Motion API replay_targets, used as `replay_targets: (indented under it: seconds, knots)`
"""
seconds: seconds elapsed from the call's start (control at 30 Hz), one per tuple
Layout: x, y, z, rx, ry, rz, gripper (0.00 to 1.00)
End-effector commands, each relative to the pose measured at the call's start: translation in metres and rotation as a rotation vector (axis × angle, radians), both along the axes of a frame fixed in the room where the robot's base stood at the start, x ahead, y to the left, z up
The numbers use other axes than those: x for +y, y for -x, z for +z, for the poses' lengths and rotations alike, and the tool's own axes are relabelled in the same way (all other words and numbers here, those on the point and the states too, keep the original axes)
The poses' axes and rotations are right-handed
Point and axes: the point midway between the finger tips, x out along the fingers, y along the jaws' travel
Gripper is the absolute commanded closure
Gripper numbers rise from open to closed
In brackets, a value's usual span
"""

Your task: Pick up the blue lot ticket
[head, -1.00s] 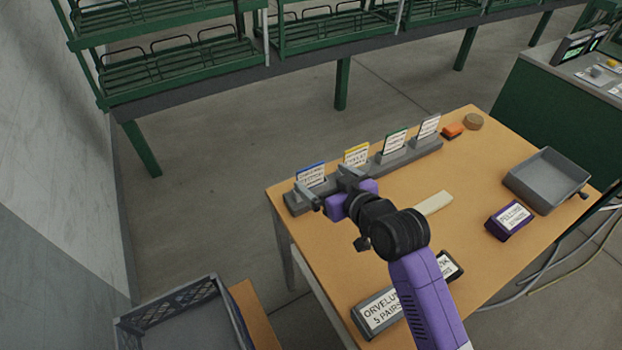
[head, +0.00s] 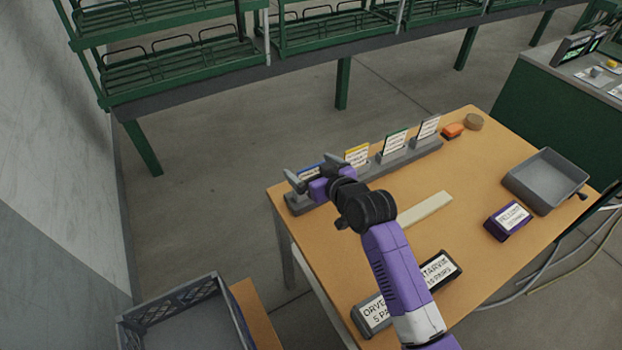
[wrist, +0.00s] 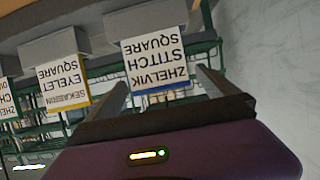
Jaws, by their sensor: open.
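The blue lot ticket (head: 309,171) is a white card with a blue edge at the left end of the grey ticket rack (head: 413,154). In the head view my gripper mostly covers it. In the wrist view the ticket (wrist: 155,48) appears upside down, reading "ZHELVIK STITCH SQUARE", with its blue edge toward my gripper. My gripper (head: 311,170) is open and empty, with its fingers to either side of the ticket's edge in the wrist view (wrist: 163,80). I cannot tell whether they reach around the card.
A yellow-edged ticket (head: 357,155) stands close beside it, then a green-edged ticket (head: 395,142) and a grey-edged one (head: 428,127). A cream strip (head: 425,208), labelled blocks (head: 437,270) and a grey tray (head: 546,180) are on the table. Open floor lies behind the rack.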

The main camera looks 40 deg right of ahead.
Motion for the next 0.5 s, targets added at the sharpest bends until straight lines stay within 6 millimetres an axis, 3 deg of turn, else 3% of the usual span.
replay_targets:
  seconds: [0.03,0.33,0.5]
  knots:
    - [0.0001,0.0001,-0.0001,0.0,0.0,0.0,0.08]
    - [0.0002,0.0003,0.0,0.0,0.0,0.0,0.66]
    - [0.0002,0.0003,0.0002,0.0,0.0,0.0,0.66]
